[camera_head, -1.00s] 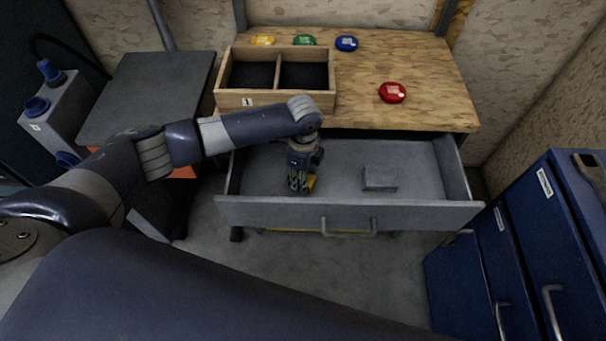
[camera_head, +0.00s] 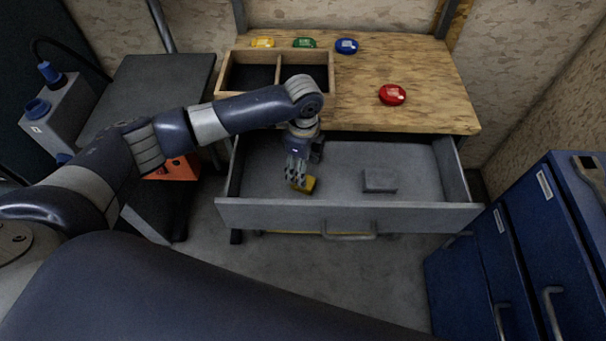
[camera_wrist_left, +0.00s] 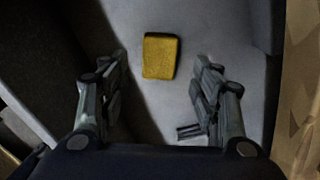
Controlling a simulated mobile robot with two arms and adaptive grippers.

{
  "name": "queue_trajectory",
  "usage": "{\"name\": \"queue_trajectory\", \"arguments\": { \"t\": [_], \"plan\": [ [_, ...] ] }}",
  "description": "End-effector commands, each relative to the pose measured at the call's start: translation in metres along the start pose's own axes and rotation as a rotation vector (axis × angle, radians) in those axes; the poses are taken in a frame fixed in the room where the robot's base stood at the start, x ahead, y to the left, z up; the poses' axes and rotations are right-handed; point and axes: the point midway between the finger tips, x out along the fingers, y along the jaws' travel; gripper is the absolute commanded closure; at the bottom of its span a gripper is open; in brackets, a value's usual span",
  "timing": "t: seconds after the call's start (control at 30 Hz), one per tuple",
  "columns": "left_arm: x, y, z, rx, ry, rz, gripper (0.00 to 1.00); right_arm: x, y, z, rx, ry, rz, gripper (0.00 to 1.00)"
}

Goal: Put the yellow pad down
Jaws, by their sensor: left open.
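The yellow pad (camera_head: 309,185) lies on the floor of the open grey drawer (camera_head: 345,212), in its left part. In the left wrist view the yellow pad (camera_wrist_left: 160,56) shows whole, lying flat between and beyond the fingers, with gaps on both sides. My left gripper (camera_head: 297,181) points down into the drawer just above the pad and hides part of it in the head view. Its fingers stand apart and empty in the left wrist view (camera_wrist_left: 160,75). My right gripper is in neither view.
A grey block (camera_head: 380,180) lies in the drawer right of the pad. Above is a wooden worktop with a two-part wooden box (camera_head: 275,101) and yellow, green, blue and red (camera_head: 392,95) discs. A blue cabinet (camera_head: 490,245) stands at right.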

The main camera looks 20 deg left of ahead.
Motion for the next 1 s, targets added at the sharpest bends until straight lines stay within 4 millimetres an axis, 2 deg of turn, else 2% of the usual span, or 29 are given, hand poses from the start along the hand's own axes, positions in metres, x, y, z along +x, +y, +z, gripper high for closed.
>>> {"name": "queue_trajectory", "arguments": {
  "t": [0.1,0.33,0.5,1.0],
  "plan": [
    [-0.026,-0.001,0.0,0.0,0.001,-0.002,0.42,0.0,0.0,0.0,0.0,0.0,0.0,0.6],
    [-0.057,0.0,0.0,0.0,0.0,0.001,0.42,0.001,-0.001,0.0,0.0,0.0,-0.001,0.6],
    [-0.063,0.0,0.0,0.0,-0.001,0.001,0.42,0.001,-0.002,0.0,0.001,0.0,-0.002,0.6],
    [-0.065,0.0,0.0,0.0,-0.001,0.001,0.42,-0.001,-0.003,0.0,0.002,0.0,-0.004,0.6]
  ]
}}
